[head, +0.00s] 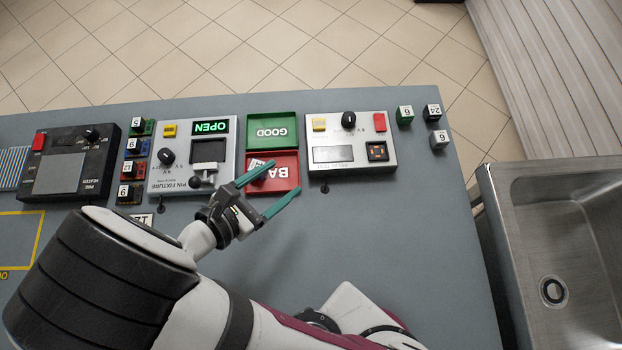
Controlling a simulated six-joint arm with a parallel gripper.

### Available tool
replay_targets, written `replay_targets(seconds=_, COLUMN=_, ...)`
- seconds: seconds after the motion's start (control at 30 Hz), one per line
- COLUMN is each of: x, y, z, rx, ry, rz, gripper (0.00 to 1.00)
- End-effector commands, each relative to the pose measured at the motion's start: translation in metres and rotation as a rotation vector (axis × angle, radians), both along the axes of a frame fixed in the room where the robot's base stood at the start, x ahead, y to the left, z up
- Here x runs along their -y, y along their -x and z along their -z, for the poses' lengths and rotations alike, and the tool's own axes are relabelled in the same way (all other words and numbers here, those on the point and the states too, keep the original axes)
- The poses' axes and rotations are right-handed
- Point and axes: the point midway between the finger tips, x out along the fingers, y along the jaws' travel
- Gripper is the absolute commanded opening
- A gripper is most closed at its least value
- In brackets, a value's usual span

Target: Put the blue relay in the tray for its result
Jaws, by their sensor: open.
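My gripper (284,178) is open, its two teal fingers spread over and beside the red tray marked BAD (289,160). A small dark-blue piece (267,173), perhaps the blue relay, seems to lie in that tray, partly hidden by the upper finger. The finger also hides part of the tray's lettering. The green tray marked GOOD (272,130) is just behind it and looks empty. Another blue block with a white number label (137,147) stands in the column of small blocks at left.
The pin fixture (185,130) shows OPEN on a green display. A second tester (350,150) stands right of the trays, with several small numbered blocks (405,115) beyond it. A heater box (66,165) is at left, a steel sink (560,230) at right. The bench front is partly clear.

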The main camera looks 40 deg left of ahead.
Motion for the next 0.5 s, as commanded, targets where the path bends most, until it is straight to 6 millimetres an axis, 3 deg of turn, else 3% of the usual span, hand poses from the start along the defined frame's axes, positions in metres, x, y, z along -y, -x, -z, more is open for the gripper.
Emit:
replay_targets(seconds=0.03, x=0.032, y=-0.038, z=-0.02, rx=-0.039, ry=-0.09, rz=0.239, gripper=0.72)
replay_targets(seconds=0.1, x=0.096, y=-0.077, z=-0.044, rx=-0.089, ry=-0.244, rz=0.64, gripper=0.72)
replay_targets(seconds=0.17, x=0.153, y=-0.092, z=-0.06, rx=-0.118, ry=-0.395, rz=0.996, gripper=0.72)
replay_targets(seconds=0.2, x=0.19, y=-0.093, z=-0.069, rx=-0.127, ry=-0.507, rz=1.244, gripper=0.72)
replay_targets(seconds=0.3, x=0.262, y=-0.067, z=-0.087, rx=-0.118, ry=-0.832, rz=1.877, gripper=0.72)
replay_targets(seconds=0.4, x=0.288, y=-0.034, z=-0.099, rx=-0.066, ry=-1.187, rz=2.417, gripper=0.72)
replay_targets(seconds=0.47, x=0.29, y=-0.023, z=-0.105, rx=-0.031, ry=-1.384, rz=2.651, gripper=0.72)
replay_targets(seconds=0.5, x=0.289, y=-0.019, z=-0.108, rx=0.009, ry=1.492, rz=-2.756, gripper=0.72)
